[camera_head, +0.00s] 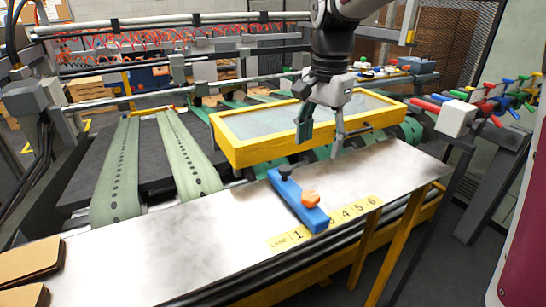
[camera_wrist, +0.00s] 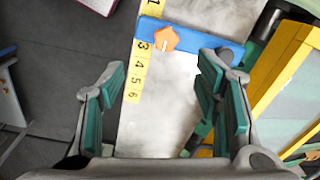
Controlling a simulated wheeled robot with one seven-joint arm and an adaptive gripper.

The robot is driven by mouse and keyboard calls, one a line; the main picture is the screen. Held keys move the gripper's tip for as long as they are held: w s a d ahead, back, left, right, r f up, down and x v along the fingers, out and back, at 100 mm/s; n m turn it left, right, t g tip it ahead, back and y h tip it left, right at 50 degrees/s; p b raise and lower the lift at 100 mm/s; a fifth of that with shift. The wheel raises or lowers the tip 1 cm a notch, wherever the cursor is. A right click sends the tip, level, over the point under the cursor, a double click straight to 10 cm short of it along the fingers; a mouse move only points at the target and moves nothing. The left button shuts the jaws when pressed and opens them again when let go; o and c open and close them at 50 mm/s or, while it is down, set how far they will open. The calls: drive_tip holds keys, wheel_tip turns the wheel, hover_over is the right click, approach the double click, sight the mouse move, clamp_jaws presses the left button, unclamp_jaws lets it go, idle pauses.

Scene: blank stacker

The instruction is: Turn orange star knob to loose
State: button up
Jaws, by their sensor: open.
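The orange star knob (camera_head: 310,198) sits on a blue bar (camera_head: 291,194) that lies across the metal table near the yellow number scale. In the wrist view the knob (camera_wrist: 166,39) is at the top middle, on the blue bar (camera_wrist: 205,38), and is seen from above. My gripper (camera_head: 321,143) is open and empty. It hangs above and behind the knob, over the front edge of the yellow-framed box. In the wrist view my gripper's fingers (camera_wrist: 160,88) are spread wide with green pads, and the knob lies beyond their tips.
A black knob (camera_head: 285,170) stands at the bar's far end. The yellow-framed box (camera_head: 235,150) lies behind the bar. The metal table (camera_head: 170,250) is bare left of the bar. Brown cardboard pieces (camera_head: 28,262) lie at the front left. Coloured handles (camera_head: 490,105) project at right.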

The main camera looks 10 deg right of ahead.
sight(310, 195)
drive_tip(key=shift+m, duration=0.6)
drive_tip(key=f, duration=0.5)
drive_tip(key=w+f+p, duration=0.1)
drive_tip(key=f, duration=0.4)
drive_tip(key=w+f, duration=0.1)
drive_tip(key=f, duration=0.4)
drive_tip(key=shift+w+f+p, duration=0.1)
drive_tip(key=shift+f+p, duration=0.3)
drive_tip(key=shift+c, duration=0.3)
drive_tip(key=c, duration=1.1)
